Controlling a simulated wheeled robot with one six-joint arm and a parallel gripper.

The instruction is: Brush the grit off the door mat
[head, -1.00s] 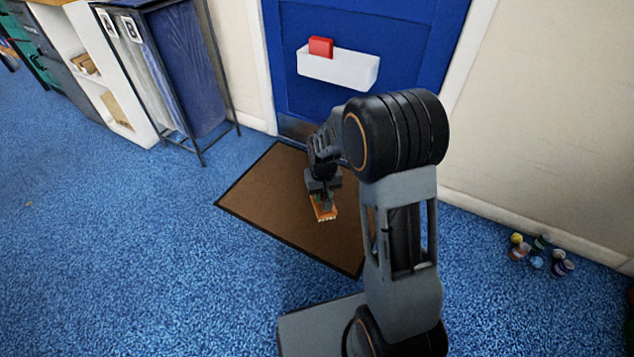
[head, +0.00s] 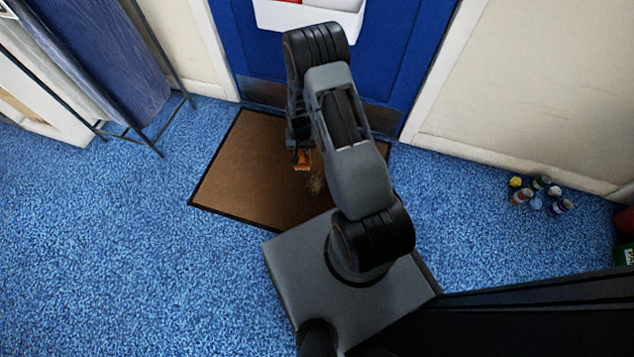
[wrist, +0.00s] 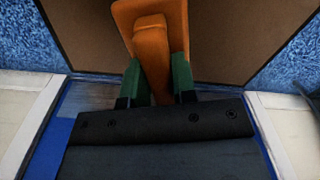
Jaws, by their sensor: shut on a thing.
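The brown door mat (head: 235,165) with a dark border lies on the blue carpet against the blue door. My arm hides its right part. A patch of brownish grit (head: 317,184) shows on the mat beside my arm. My gripper (wrist: 157,72) is shut on the orange handle of a brush (wrist: 150,30), with a green finger on each side. In the head view the orange brush (head: 302,160) is low over the mat, just left of and beyond the grit. Its bristles are hidden, so I cannot tell whether they touch the mat.
The blue door (head: 390,60) with a white letter tray (head: 310,18) stands behind the mat. Several small jars (head: 540,193) sit by the right wall. The carpet (head: 120,270) front left is clear.

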